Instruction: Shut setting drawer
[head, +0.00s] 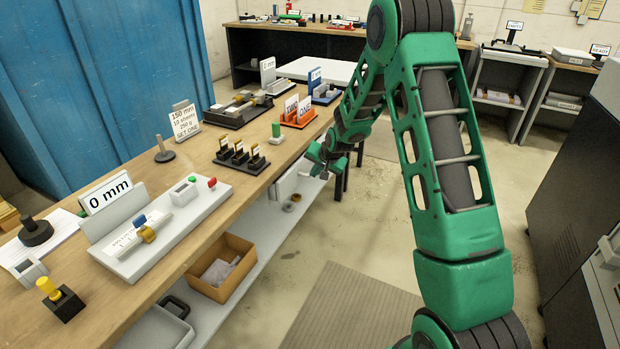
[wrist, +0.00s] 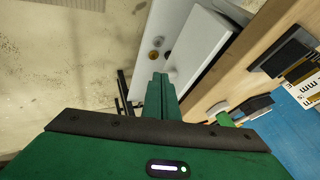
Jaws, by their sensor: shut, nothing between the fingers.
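The setting drawer (head: 287,184) is a pale grey-white box under the front edge of the workbench, partly hidden behind my gripper in the head view. In the wrist view its pale panel (wrist: 196,45) lies beside the wooden edge and appears to stick out from under the bench. How far it is open is hard to tell. My gripper (head: 320,168) is shut and empty, low beside the bench front near the drawer. Its fingers (wrist: 160,84) point at the near end of the panel in the wrist view; I cannot tell whether they touch it.
The bench top (head: 200,150) carries a 0 mm gauge board (head: 165,225), black holders (head: 240,157) and an orange stand (head: 298,118). A cardboard box (head: 222,270) stands on the lower shelf. The floor to the right is open.

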